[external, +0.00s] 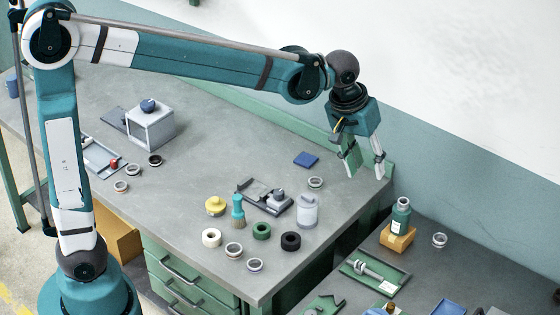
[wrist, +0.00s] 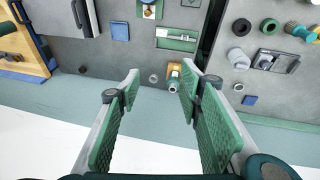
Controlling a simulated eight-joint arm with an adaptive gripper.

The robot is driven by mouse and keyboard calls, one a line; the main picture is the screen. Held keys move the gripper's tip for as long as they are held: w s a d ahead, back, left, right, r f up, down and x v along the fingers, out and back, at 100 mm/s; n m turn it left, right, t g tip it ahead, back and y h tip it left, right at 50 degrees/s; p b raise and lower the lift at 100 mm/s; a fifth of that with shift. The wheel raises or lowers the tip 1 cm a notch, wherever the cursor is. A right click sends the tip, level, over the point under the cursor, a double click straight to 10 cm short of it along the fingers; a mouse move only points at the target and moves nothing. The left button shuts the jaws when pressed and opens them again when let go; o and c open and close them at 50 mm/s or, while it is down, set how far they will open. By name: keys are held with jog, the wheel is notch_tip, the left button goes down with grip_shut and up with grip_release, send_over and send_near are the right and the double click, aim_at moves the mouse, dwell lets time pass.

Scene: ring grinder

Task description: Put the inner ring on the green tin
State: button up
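Several small metal rings lie about in the external view: two at the front edge (external: 234,250) (external: 255,265), one by the blue pad (external: 316,182), one on the right bench (external: 440,240), and several at the left (external: 120,186). I cannot tell which is the inner ring. A low green round piece (external: 261,231), perhaps the green tin, stands between a white (external: 211,238) and a black one (external: 291,241); its top looks bare. My gripper (external: 365,172) is open and empty, high above the bench's back right corner; its fingers also show apart in the wrist view (wrist: 160,80).
A green bottle (external: 401,217) stands on a yellow block on the right bench. A grey tray (external: 264,196), white canister (external: 307,211), brush (external: 238,212) and yellow piece (external: 215,205) crowd the front. A grey box (external: 151,128) stands at the left. The middle of the bench is clear.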

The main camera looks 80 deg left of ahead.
jog(key=s+d+r+m+t, duration=0.1)
jog(key=s+d+m, duration=0.1)
jog(key=s+d, duration=0.45)
jog(key=s+d+r+m+t, duration=0.1)
jog(key=s+d+m, duration=0.2)
jog(key=s, duration=0.6)
jog(key=s+d+f+m+t, duration=0.1)
jog(key=s+d+f+m, duration=0.1)
jog(key=s, duration=0.5)
jog(key=s+d+f+m+t, duration=0.1)
jog(key=s+d+f+m, duration=0.1)
jog(key=s+d+f, duration=0.2)
jog(key=s, duration=0.3)
jog(key=shift+s+f+m+h, duration=0.15)
jog(key=shift+s+m+h, duration=0.15)
jog(key=shift+m, duration=0.1)
